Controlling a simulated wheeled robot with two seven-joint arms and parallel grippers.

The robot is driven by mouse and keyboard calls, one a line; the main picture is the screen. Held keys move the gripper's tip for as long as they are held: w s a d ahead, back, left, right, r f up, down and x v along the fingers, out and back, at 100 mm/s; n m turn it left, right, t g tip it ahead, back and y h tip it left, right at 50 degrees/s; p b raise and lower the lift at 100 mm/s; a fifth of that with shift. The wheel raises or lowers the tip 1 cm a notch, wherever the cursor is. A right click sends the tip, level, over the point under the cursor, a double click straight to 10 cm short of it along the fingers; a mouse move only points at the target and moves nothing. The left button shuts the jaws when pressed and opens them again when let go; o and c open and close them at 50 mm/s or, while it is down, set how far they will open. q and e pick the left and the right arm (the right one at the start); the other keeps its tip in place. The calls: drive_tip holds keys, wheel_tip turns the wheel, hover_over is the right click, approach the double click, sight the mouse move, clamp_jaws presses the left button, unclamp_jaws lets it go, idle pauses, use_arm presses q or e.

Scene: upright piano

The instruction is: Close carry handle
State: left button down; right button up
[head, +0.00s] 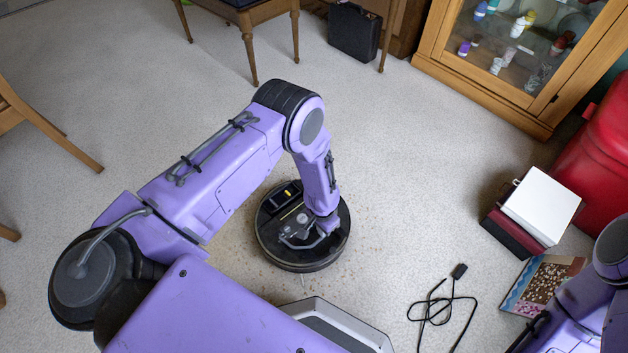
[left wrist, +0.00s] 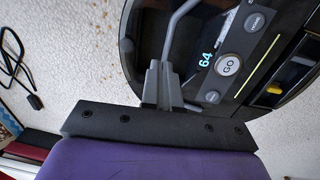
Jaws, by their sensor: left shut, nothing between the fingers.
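A round black robot vacuum (head: 270,249) lies on the carpet in the middle of the head view. Its grey carry handle (head: 302,246) shows as a thin bent bar over its top. In the left wrist view the handle (left wrist: 174,27) stands out from the top, beside the lit panel with a GO button (left wrist: 228,65). My left gripper (head: 326,226) is low over the right part of the vacuum. Its fingers (left wrist: 160,80) are together and empty, close beside the handle; I cannot tell whether they touch it. My right gripper is not in view.
Crumbs lie on the carpet around the vacuum. A black cable (head: 440,308) lies to its right, with a white box (head: 541,206) and a colourful picture (head: 540,284) beyond. A glass cabinet (head: 520,65) and a black case (head: 354,32) stand behind.

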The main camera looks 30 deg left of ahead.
use_arm(q)
drive_tip(key=shift+s+d+f+b, duration=0.1)
drive_tip(key=shift+d+f+b, duration=0.25)
drive_tip(key=shift+f, duration=0.3)
drive_tip(key=shift+s+d+f+b, duration=0.1)
drive_tip(key=shift+d+f+b, duration=0.1)
drive_tip(key=shift+d+f, duration=0.3)
drive_tip(key=shift+s+d+f+b, duration=0.1)
drive_tip(key=shift+d+f+b, duration=0.1)
drive_tip(key=shift+f+b, duration=0.65)
drive_tip(key=shift+f, duration=0.3)
drive_tip(key=shift+a, duration=0.15)
